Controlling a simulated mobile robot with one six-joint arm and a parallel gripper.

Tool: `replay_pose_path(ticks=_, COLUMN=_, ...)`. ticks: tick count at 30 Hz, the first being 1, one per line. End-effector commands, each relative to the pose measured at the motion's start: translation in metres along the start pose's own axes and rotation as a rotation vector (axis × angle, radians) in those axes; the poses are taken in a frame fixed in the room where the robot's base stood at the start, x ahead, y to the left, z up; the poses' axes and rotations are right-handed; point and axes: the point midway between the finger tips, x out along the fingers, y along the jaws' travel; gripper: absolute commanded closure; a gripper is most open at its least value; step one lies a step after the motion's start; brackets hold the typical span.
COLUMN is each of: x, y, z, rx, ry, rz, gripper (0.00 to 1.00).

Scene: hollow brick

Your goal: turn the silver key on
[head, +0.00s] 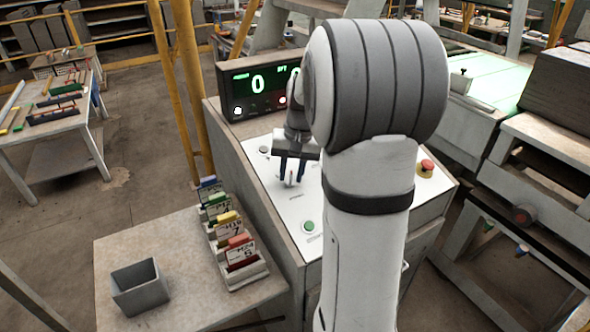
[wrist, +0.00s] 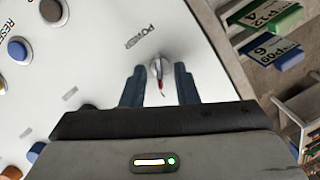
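The silver key (wrist: 158,72) stands on the white panel (wrist: 85,60) beside the printed word POWER, with a thin red mark on it. My gripper (wrist: 159,69) has two dark blue fingers, one on each side of the key, with a visible gap to each. It is open, and I see no contact with the key. In the head view my gripper (head: 291,178) points down at the left part of the sloped panel. The key is small there and partly hidden between the fingers.
The panel also carries a green button (head: 309,227) and a red emergency stop (head: 425,168). A black display (head: 258,85) reading 0 stands behind it. A side table at left holds a grey box (head: 140,287) and coloured card holders (head: 240,262).

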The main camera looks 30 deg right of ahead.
Motion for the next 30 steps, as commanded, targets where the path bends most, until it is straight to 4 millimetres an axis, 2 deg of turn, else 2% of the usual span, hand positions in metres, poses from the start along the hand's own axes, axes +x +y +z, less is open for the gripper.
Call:
replay_pose_path(ticks=5, x=-0.006, y=0.0, z=0.0, rx=0.0, ry=0.0, rz=0.0, gripper=0.73)
replay_pose_path(ticks=15, x=-0.061, y=0.0, z=-0.001, rx=0.0, ry=0.003, rz=0.0, gripper=0.73)
replay_pose_path(ticks=18, x=-0.071, y=0.0, z=-0.001, rx=0.0, ry=0.002, rz=0.0, gripper=0.73)
replay_pose_path(ticks=30, x=-0.078, y=0.0, z=0.0, rx=0.0, ry=0.0, rz=0.0, gripper=0.73)
